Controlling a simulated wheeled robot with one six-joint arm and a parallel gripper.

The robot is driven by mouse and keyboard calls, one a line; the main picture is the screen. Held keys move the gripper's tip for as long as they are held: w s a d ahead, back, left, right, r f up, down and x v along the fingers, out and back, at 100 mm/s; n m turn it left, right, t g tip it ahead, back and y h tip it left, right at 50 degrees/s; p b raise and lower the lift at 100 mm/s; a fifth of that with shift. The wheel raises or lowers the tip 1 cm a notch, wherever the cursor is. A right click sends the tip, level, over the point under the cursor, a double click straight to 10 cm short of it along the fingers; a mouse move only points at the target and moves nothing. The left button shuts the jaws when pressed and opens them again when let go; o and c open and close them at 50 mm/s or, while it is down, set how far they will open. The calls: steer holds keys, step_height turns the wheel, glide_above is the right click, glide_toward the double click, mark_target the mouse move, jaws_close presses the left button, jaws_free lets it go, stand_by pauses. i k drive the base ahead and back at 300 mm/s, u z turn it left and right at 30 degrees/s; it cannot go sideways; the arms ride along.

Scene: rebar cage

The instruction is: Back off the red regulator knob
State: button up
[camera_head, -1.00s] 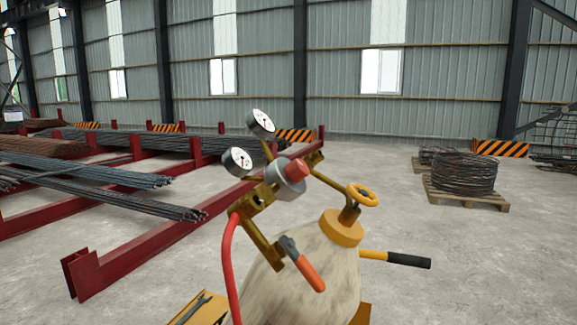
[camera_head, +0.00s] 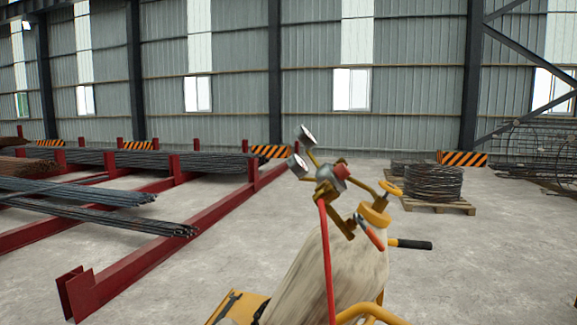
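The red regulator knob (camera_head: 342,170) sits on the front of a grey and brass regulator (camera_head: 326,183) at the top of a gas cylinder. Two round white gauges, an upper one (camera_head: 307,136) and a lower one (camera_head: 298,166), stand on brass stems at its upper left. A red hose (camera_head: 327,260) runs down from the regulator. The pale, worn cylinder (camera_head: 325,268) leans in the picture, with a yellow collar and a yellow valve handwheel (camera_head: 390,188). A lever with an orange-red grip (camera_head: 370,233) hangs below the regulator. My gripper is not in view.
The cylinder rides on a yellow cart (camera_head: 240,306) with a black-gripped handle (camera_head: 413,244). A dark red steel rack (camera_head: 150,265) with rebar bundles stands at left. Coiled wire (camera_head: 435,182) lies on a pallet at right. Concrete floor (camera_head: 490,255) is clear at right.

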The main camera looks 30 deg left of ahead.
mark_target(341, 171)
steer(key=u, duration=1.25)
steer(key=i, duration=0.1)
